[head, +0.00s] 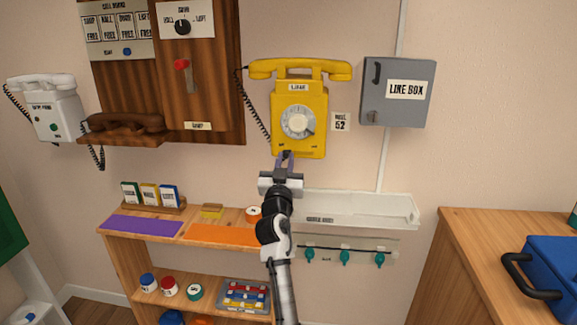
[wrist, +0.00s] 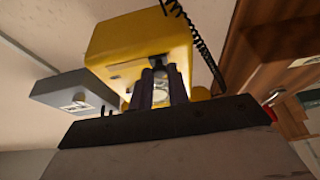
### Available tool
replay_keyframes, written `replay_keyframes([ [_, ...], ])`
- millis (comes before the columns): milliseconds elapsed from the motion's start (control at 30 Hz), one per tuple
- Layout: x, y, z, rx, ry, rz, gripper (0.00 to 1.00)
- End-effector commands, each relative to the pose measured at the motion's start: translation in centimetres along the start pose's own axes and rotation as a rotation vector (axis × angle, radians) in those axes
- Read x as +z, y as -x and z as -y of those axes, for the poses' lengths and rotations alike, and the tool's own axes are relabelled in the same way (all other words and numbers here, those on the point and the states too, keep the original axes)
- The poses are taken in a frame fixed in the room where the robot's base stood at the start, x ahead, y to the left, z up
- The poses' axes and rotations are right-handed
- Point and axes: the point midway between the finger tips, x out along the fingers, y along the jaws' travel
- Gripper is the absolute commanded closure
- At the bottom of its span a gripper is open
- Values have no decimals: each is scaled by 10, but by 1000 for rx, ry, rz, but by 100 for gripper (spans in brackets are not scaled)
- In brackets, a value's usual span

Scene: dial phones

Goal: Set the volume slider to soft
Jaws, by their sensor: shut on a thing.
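The yellow wall phone (head: 314,128) hangs in the middle of the head view, with a round white dial and small dark marks along its lower front edge. It fills the top of the wrist view (wrist: 130,40). My gripper (head: 285,156) is at the phone's lower edge, left of its middle. In the wrist view its two dark fingers (wrist: 158,76) are close together against the phone, shut on the small volume slider. The fingers hide most of the slider, and I cannot read its position or the small labels beside it.
A grey line box (head: 396,112) is right of the phone; a wooden panel (head: 235,70) with a red lever is left. A black coiled cord (head: 255,112) hangs beside the phone. Below are a white tray (head: 365,208) and a wooden shelf (head: 200,217) with small items.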

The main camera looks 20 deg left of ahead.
Motion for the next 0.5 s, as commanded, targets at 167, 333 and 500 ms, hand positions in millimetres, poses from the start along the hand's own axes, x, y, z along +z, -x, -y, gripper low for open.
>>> replay_keyframes([
  [167, 1, 0, 0, -1, -1, 2, 76],
  [333, 0, 0, 0, -1, 0, 1, 61],
  [500, 0, 0, 0, 0, 0, 1, 61],
])
